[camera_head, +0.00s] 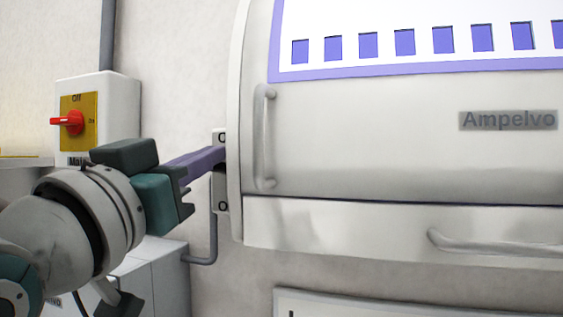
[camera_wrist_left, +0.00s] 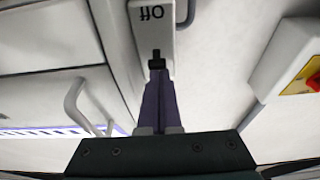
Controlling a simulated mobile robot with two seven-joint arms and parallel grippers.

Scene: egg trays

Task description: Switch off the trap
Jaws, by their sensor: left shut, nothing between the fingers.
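The trap is a large pale metal unit (camera_head: 360,150) marked Ampelvo, with a purple-framed panel of purple squares above. A narrow pale switch plate (camera_head: 221,200) sits at its left edge. In the left wrist view the plate (camera_wrist_left: 152,30) carries an upside-down "Off" label and a small black switch lever (camera_wrist_left: 156,57). My left gripper (camera_head: 221,156) is shut and empty, its purple fingers reaching the plate. In the left wrist view its fingertips (camera_wrist_left: 158,76) are right at the lever; I cannot tell whether they touch. The fingers partly hide the plate in the head view. My right gripper is not in view.
A white box with a red rotary knob (camera_head: 67,122) on a yellow plate hangs on the wall at left. Handles (camera_head: 264,140) project from the trap's front. A grey pipe (camera_head: 213,235) runs below the switch plate. A white cabinet (camera_head: 165,275) stands below left.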

